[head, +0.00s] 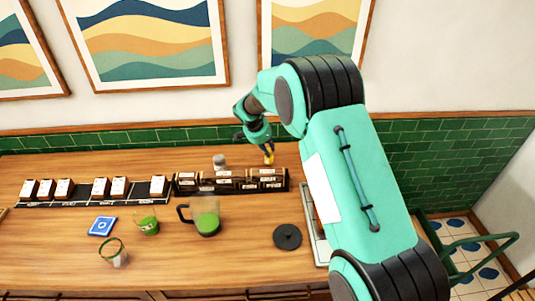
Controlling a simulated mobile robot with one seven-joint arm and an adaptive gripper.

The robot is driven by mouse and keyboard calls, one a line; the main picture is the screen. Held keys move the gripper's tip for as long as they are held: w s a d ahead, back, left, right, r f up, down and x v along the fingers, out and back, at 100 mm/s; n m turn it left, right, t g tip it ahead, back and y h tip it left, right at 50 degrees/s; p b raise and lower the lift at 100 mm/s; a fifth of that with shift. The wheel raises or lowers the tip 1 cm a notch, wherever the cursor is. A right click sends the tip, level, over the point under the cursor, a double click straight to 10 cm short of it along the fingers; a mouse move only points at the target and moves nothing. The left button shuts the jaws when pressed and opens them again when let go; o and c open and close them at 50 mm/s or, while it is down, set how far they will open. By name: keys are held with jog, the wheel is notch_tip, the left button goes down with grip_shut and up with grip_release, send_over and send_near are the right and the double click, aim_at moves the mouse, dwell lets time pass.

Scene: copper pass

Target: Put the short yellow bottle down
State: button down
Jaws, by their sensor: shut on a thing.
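The short yellow bottle (268,157) shows as a small yellow shape at the lower end of my gripper (266,149), behind the right part of a dark rack. My gripper is small in the head view, and it is shut on the bottle. The bottle's lower part is close to the rack's back edge in the picture. I cannot tell whether it touches the counter or hangs above it.
A dark rack (231,184) with labelled boxes stands mid-counter (60,262). A grey-topped jar (219,161) is behind it. In front are a green-filled pitcher (207,220), a green cup (147,226), a glass (115,256), a blue card (102,226) and a black disc (287,237).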

jog(key=shift+f, duration=0.9)
jog(key=shift+f, duration=0.1)
jog(key=c, duration=1.6)
grip_release()
jog(key=shift+r, duration=0.2)
jog(key=shift+a+r, duration=0.1)
jog(key=shift+r, duration=0.2)
jog(key=p+v, duration=0.1)
jog(key=v, duration=1)
jog(key=shift+s+r+p, duration=0.1)
jog(key=shift+s+p, duration=0.05)
jog(key=shift+p, duration=0.15)
